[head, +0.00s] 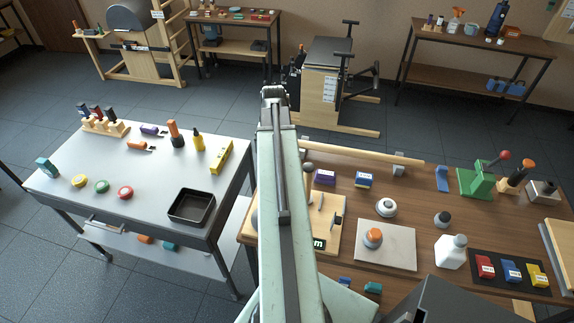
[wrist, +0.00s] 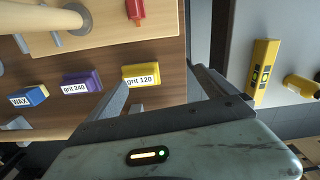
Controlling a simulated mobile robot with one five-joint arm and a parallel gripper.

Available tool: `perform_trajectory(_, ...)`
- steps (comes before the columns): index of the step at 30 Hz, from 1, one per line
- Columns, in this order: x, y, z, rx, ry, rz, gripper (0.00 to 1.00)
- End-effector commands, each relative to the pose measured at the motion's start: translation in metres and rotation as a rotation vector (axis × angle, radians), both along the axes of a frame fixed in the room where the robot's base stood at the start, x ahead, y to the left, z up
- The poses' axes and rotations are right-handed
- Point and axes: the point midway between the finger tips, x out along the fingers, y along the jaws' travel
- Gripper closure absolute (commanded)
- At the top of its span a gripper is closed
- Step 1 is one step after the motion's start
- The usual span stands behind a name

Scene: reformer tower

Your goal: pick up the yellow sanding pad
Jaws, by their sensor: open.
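The yellow sanding pad (wrist: 141,75), a small block labelled "grit 120", lies on the brown wooden bench near its edge in the wrist view. My gripper (wrist: 160,80) is open, its two fingers spread apart and nothing held. The pad shows beyond the fingertips, closer to the left finger; the gap in depth is hard to tell. In the head view my arm hides the pad and my gripper.
A purple "grit 240" block (head: 325,177) and a blue "WAX" block (head: 364,180) sit in line with the pad. A wooden jig board (head: 329,215) lies nearby. Across a gap, the grey table (head: 150,185) bears a yellow level (head: 222,155) and a black tray (head: 191,205).

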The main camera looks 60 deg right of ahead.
Motion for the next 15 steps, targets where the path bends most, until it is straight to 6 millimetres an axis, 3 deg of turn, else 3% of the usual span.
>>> perform_trajectory(1,-0.017,-0.016,0.006,0.0,-0.001,-0.049,0.04)
perform_trajectory(4,-0.036,-0.03,0.007,0.0,-0.001,-0.099,0.04)
perform_trajectory(9,-0.04,-0.033,0.004,0.0,0.0,-0.11,0.04)
perform_trajectory(15,-0.039,-0.032,-0.022,0.0,0.0,-0.108,0.04)
